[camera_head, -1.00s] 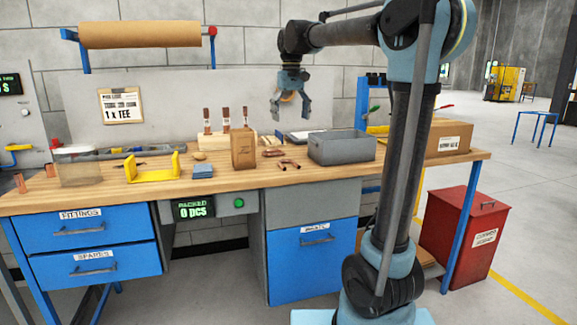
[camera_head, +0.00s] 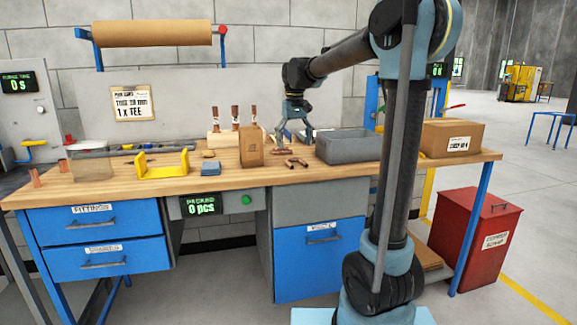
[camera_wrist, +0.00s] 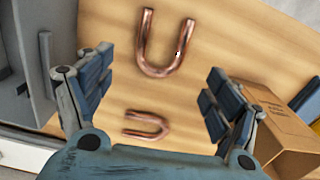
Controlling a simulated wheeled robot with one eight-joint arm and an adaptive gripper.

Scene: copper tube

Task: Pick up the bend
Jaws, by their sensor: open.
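Two U-shaped copper bends lie on the wooden bench top. The larger bend (camera_wrist: 160,62) is near the top middle of the wrist view, its open end up. In the head view this bend (camera_head: 297,162) lies nearer the bench's front edge. The smaller bend (camera_wrist: 148,126) is below it in the wrist view, partly close to my gripper body; it also shows in the head view (camera_head: 281,152). My gripper (camera_head: 294,138) points down above the bends, fingers spread and empty. In the wrist view my gripper (camera_wrist: 155,85) has its fingers on either side, touching neither bend.
A brown cardboard box (camera_head: 251,147) stands close on the left of the bends, near one finger in the wrist view (camera_wrist: 283,135). A grey bin (camera_head: 347,150) stands on the right. A wooden rack (camera_head: 222,137) with copper fittings is behind. Clear bench lies in front.

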